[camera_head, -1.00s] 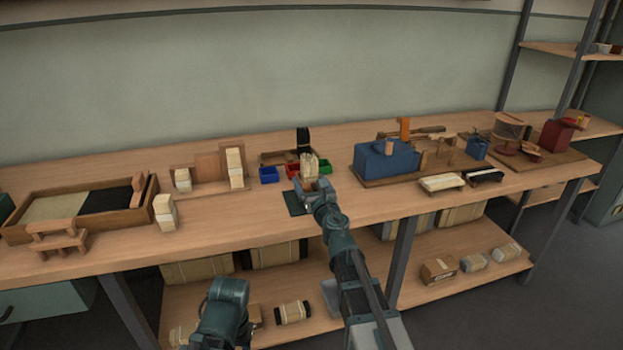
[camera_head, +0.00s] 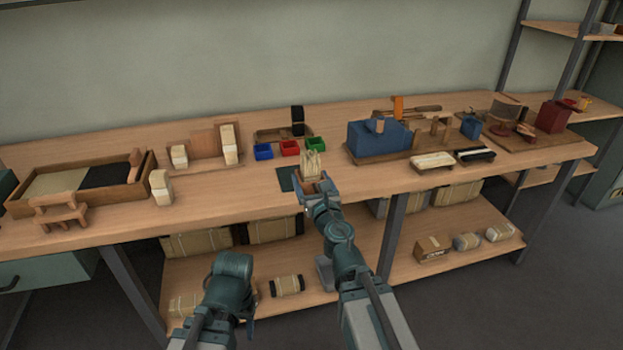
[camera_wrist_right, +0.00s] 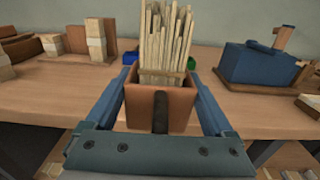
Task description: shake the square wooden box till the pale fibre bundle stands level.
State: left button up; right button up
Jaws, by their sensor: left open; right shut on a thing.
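The square wooden box (camera_wrist_right: 143,108) is clamped between the two fingers of my right gripper (camera_wrist_right: 165,112). It is upright or nearly so. The pale fibre bundle (camera_wrist_right: 167,42) stands in the box, its tips at uneven heights, with some strands leaning outward. In the head view the box (camera_head: 310,186) with the bundle (camera_head: 312,163) is at the right gripper's tip, just right of a dark green mat (camera_head: 286,179). Its exact height over the table is hard to tell. My left gripper (camera_head: 232,278) is low in front of the bench, apart from everything; its fingertips are mostly hidden.
Blue (camera_head: 263,152), red (camera_head: 289,147) and green (camera_head: 316,145) bins stand behind the box. A blue block-shaped device (camera_head: 375,138) is to the right. A pale block (camera_head: 161,187) and a wooden tray (camera_head: 125,195) are to the left. Bare tabletop (camera_head: 225,190) lies left of the mat.

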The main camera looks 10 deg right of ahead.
aim_at(311, 190)
notch_tip(311, 190, down, 3)
jog(key=b, duration=0.3)
jog(key=shift+f, duration=0.2)
jog(key=shift+r+p, duration=1.7)
jog(key=shift+r, duration=0.2)
notch_tip(311, 190, down, 4)
jog(key=b, duration=0.3)
jog(key=shift+r+b, duration=0.1)
jog(key=shift+b, duration=0.3)
notch_tip(311, 190, up, 4)
jog(key=p, duration=0.3)
jog(key=shift+p, duration=0.35)
jog(key=shift+f, duration=0.3)
jog(key=shift+a, duration=0.1)
